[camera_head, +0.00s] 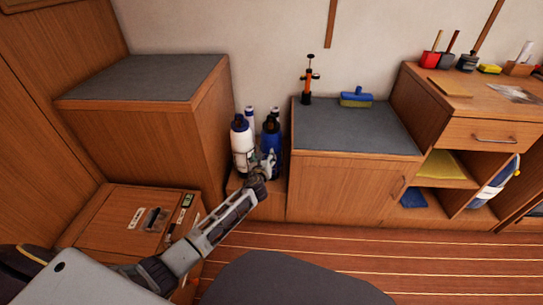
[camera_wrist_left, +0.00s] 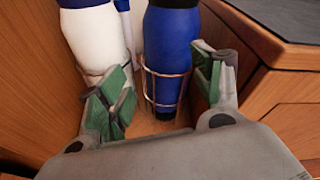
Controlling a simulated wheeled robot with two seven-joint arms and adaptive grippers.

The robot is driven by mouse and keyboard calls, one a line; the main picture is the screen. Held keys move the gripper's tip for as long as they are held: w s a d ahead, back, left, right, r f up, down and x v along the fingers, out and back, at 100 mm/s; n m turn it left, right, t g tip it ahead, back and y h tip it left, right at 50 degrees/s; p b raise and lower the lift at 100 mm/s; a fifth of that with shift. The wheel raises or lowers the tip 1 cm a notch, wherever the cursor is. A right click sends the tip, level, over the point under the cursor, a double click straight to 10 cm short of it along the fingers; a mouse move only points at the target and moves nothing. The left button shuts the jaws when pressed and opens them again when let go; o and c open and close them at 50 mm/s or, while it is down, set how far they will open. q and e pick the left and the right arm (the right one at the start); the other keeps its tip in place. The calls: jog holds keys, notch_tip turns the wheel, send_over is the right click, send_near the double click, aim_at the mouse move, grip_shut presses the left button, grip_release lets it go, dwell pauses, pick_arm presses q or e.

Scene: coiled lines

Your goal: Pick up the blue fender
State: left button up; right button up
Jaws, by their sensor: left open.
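The blue fender (camera_head: 271,135) has a dark top and stands upright in the gap between the two cabinets. In the left wrist view the blue fender (camera_wrist_left: 172,48) sits in a thin copper-coloured wire holder (camera_wrist_left: 150,88). My left gripper (camera_head: 267,163) is in front of the fender, partly hiding its lower part. In the left wrist view my left gripper (camera_wrist_left: 162,92) is open, its green-padded fingers on either side of the fender, with a gap on the left side. The right finger is close to the fender; I cannot tell if it touches. My right gripper is out of view.
A white fender with a blue top (camera_head: 243,150) stands close on the left, near my left finger. Slimmer white and blue items stand behind. The grey-topped cabinet (camera_head: 355,130) on the right carries an orange pump (camera_head: 308,85) and a blue-yellow brush (camera_head: 356,98).

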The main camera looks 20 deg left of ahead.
pick_arm(q)
notch_tip(320, 180, up, 9)
jog(key=w+d+m+t+b, duration=0.1)
jog(key=w+m+t+b, duration=0.1)
jog(key=w+m+b, duration=0.1)
jog(key=shift+d+r+m+t+y, duration=0.15)
jog(key=shift+d+m+t+y, duration=0.15)
jog(key=shift+t, duration=0.1)
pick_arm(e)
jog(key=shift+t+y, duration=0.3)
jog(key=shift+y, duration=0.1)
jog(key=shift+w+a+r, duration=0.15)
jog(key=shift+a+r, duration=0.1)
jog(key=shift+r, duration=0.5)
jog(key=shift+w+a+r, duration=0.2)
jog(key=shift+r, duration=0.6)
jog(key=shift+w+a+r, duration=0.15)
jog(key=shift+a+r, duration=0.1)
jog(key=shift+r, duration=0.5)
pick_arm(q)
jog(key=shift+b, duration=0.3)
